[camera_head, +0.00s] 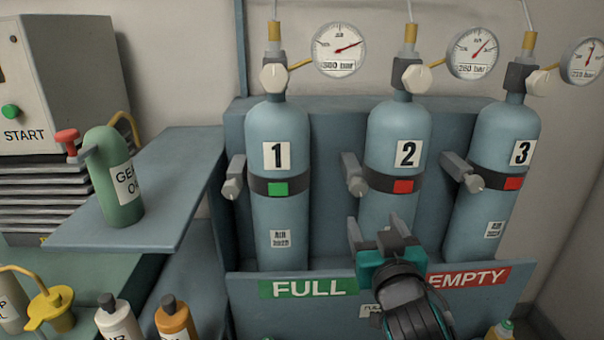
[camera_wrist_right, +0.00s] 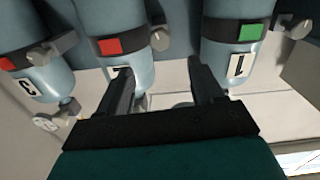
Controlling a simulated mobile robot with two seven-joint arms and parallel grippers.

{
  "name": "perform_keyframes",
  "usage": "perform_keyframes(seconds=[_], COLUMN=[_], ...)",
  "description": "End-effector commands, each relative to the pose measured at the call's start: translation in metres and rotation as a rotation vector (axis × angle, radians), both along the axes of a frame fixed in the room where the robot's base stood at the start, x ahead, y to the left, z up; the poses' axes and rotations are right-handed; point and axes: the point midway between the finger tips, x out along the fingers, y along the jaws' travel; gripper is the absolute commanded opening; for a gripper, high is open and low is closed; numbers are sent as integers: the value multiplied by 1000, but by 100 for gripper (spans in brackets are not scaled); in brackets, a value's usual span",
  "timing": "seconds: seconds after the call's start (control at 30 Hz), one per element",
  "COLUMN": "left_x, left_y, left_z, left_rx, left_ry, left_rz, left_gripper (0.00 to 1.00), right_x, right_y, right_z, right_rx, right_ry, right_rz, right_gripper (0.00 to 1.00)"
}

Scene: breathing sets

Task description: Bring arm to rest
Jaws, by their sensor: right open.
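My right gripper (camera_head: 378,232) is in front of the cylinder rack, just before the lower part of cylinder 2 (camera_head: 398,140). Its two fingers are apart with nothing between them. In the right wrist view the open fingers (camera_wrist_right: 165,88) point toward the cylinders, with cylinder 2 (camera_wrist_right: 125,25) at one finger and cylinder 1 (camera_wrist_right: 232,28) near the other. I cannot tell whether a finger touches cylinder 2. My left gripper is not in view.
Cylinder 1 (camera_head: 277,225) has a green tag; cylinder 3 (camera_head: 503,140) has a red tag. Side valves and gauges (camera_head: 339,50) stick out. A front panel (camera_head: 245,315) carries FULL and EMPTY labels. A green oil can (camera_head: 118,190) stands on the left shelf (camera_head: 180,185); bottles stand below.

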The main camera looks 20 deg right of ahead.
Motion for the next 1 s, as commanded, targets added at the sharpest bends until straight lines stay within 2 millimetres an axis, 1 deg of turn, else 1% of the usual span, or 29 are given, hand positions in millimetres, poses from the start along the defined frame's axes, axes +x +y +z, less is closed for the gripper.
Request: perform_keyframes(seconds=[0.07,0.17,0.27,0.3,0.37,0.4,0.47,0.5,0.6,0.7,0.8,0.9,1.0], left_x=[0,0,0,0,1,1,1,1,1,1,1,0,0], left_y=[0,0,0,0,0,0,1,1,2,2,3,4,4], left_z=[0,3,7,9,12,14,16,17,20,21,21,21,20], left_rx=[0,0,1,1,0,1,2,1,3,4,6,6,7], left_ry=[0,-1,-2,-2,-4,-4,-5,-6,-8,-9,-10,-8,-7], left_rz=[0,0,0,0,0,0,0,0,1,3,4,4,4], left_gripper=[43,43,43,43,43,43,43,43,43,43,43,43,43], right_x=[0,-2,-10,-17,-30,-41,-60,-74,-108,-134,-151,-157,-157], right_y=[1,7,20,27,38,45,54,60,70,77,80,81,81], right_z=[-2,-20,-60,-81,-114,-136,-167,-186,-224,-249,-263,-268,-269], right_rx=[-1,-8,-15,-17,-15,-11,-3,4,25,42,54,60,60], right_ry=[6,48,138,184,258,306,374,416,502,563,597,607,609], right_rz=[4,33,100,135,190,226,277,305,363,401,419,426,427], right_gripper=[67,67,67,67,67,67,67,67,67,67,67,67,67])
